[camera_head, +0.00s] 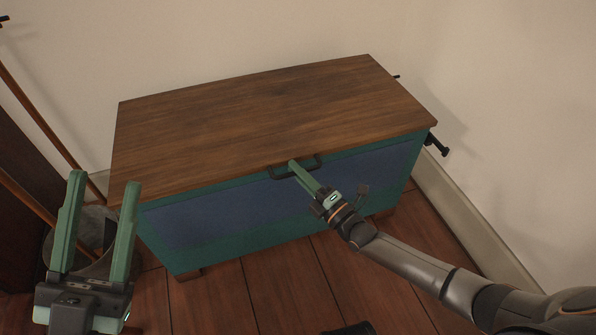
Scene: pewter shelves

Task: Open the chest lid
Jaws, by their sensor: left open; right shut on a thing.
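The chest has a brown wooden lid (250,115) that lies closed and flat on its blue and green body (215,215). A dark handle (281,175) sticks out from the lid's front edge near the middle. My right gripper (296,168) reaches in from the lower right and is shut on the handle; its fingers partly hide it. My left gripper (101,195) is open and empty at the lower left, in front of the chest's left end and apart from it.
A grey bin (93,225) stands behind my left gripper, left of the chest, with brown poles (40,118) near it. A dark handle (437,145) juts from the chest's right side. Walls (220,40) close in behind and right. Wooden floor (300,280) in front is mostly clear.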

